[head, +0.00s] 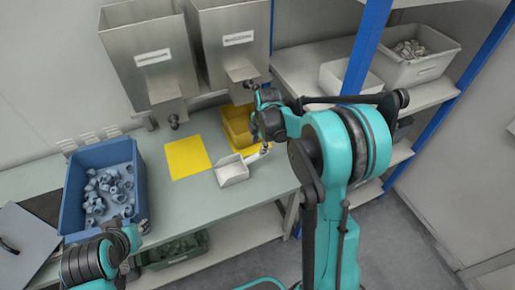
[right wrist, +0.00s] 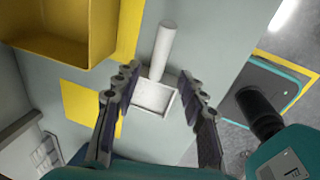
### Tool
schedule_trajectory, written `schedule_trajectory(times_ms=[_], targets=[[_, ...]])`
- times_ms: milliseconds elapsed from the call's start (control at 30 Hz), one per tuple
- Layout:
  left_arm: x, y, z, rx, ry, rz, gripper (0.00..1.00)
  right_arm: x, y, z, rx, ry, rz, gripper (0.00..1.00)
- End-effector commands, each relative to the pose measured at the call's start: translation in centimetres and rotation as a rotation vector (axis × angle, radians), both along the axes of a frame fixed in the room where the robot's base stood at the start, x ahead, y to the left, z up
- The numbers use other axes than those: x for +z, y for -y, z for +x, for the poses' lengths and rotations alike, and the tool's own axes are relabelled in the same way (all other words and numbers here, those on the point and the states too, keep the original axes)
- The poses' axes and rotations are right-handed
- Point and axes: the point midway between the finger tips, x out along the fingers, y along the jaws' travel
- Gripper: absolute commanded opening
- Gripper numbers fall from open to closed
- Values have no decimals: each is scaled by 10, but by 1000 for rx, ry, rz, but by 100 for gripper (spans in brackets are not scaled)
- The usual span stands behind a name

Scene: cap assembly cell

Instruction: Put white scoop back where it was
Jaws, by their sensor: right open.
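The white scoop (head: 232,171) lies on the grey-green bench, its handle pointing right toward the bench end. In the right wrist view the scoop (right wrist: 153,97) shows between and beyond my fingers, handle pointing up. My right gripper (head: 259,118) is above the bench near the scoop's handle; in the wrist view the gripper (right wrist: 158,77) is open and empty, its fingers apart from the scoop. My left gripper (head: 142,229) is low at the left, by the blue bin's front corner; its jaws are too small to read.
A yellow bin (head: 238,128) stands behind the scoop, partly hidden by my right arm. A flat yellow square (head: 187,157) lies left of the scoop. A blue bin (head: 75,195) of grey parts stands farther left. Two metal hoppers (head: 150,55) and a blue-post shelf (head: 368,45) stand behind.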

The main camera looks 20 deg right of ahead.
Motion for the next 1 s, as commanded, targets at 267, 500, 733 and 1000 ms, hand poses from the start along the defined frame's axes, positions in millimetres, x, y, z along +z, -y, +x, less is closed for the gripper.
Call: schedule_trajectory(times_ms=[267,500,733,1000], targets=[[7,0,0,0,0,0,30,31,-2,-10,-40,10,5,41],[7,0,0,0,0,0,30,89,-27,-67,-445,108,89,41],[7,0,0,0,0,0,30,125,-52,-145,-961,228,281,41],[7,0,0,0,0,0,30,122,-67,-211,-1420,299,546,41]])
